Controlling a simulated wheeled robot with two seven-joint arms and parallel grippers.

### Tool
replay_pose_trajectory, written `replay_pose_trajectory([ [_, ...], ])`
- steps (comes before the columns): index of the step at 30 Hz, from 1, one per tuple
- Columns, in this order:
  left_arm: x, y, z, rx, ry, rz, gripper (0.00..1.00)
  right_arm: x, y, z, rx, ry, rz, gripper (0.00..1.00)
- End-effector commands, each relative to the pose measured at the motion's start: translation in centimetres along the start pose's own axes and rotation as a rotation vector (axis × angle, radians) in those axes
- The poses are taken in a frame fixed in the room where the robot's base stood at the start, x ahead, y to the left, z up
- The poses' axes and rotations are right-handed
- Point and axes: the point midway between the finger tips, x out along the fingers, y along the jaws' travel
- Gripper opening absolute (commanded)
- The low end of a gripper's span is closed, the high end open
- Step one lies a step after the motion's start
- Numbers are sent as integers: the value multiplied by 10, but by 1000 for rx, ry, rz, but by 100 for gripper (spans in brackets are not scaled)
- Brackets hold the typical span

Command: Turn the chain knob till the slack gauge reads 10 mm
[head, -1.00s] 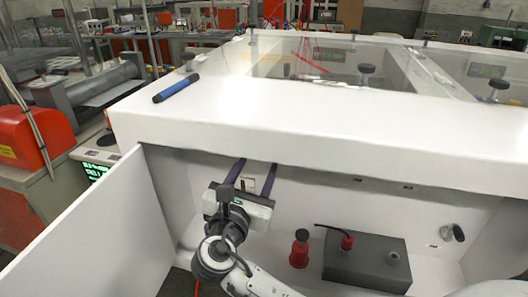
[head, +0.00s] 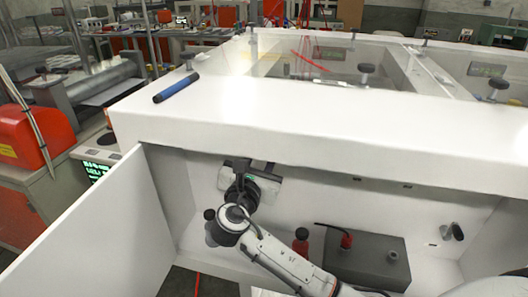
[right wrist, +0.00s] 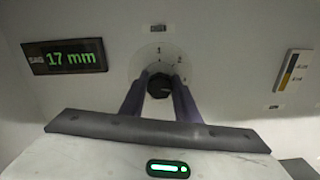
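The black chain knob (right wrist: 159,86) sits on the white inner wall, on a round dial plate marked with numbers. My right gripper (right wrist: 160,84) has one dark finger on each side of the knob, close against it, and looks shut on it. The slack gauge (right wrist: 64,57), left of the knob, reads 17 mm in green digits. In the head view my right gripper (head: 250,176) is up against the bay's back wall under the overhang; its fingers and the knob are hidden there. My left gripper is not in view.
A small panel with a yellow and dark bar (right wrist: 291,71) is right of the knob. A grey box (head: 367,262) with a red plug and a red knobbed part (head: 301,246) stand in the bay. An open white door (head: 100,235) bounds the left. A blue cylinder (head: 175,87) lies on top.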

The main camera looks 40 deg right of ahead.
Motion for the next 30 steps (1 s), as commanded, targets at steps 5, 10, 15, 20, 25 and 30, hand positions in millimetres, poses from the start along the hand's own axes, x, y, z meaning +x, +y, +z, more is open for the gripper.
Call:
replay_pose_trajectory([
  [5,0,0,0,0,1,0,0,0,0,0,4,1,0,7],
  [10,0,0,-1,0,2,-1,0,0,0,-1,38,1,0,7],
  [15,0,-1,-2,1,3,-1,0,-1,0,-1,126,4,0,7],
  [20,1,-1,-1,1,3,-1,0,-1,0,-2,252,3,0,7],
  [25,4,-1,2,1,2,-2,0,-1,0,-3,414,4,-1,7],
  [30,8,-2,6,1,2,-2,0,-1,0,-4,576,4,-1,7],
])
